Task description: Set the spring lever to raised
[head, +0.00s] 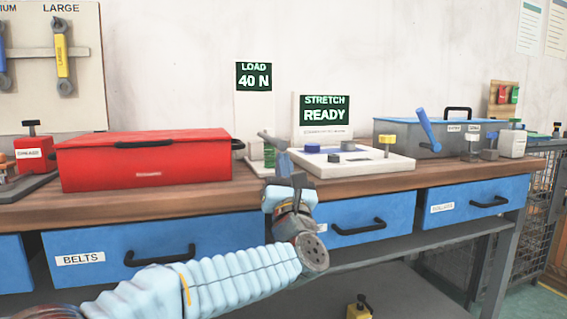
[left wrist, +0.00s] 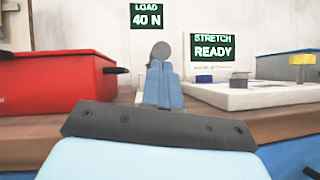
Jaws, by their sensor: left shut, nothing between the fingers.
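A small grey lever (head: 267,140) with a rounded end stands on a small base under the LOAD 40 N sign; it looks tilted, and I take it for the spring lever. My left gripper (head: 284,164) is shut and empty, at the front of the bench just before this lever. In the left wrist view my blue fingers (left wrist: 163,88) are together, and the lever's round grey end (left wrist: 161,50) shows just above and behind their tips. I cannot tell whether they touch. The fingers hide most of the lever's lower part. My right gripper is not in view.
A red toolbox (head: 145,163) stands to the left. A white board (head: 365,166) with a blue knob and a yellow knob lies to the right, before the STRETCH READY sign (head: 322,110). A tilted blue handle (head: 428,130) rises farther right. Blue drawers (head: 370,220) sit below the bench top.

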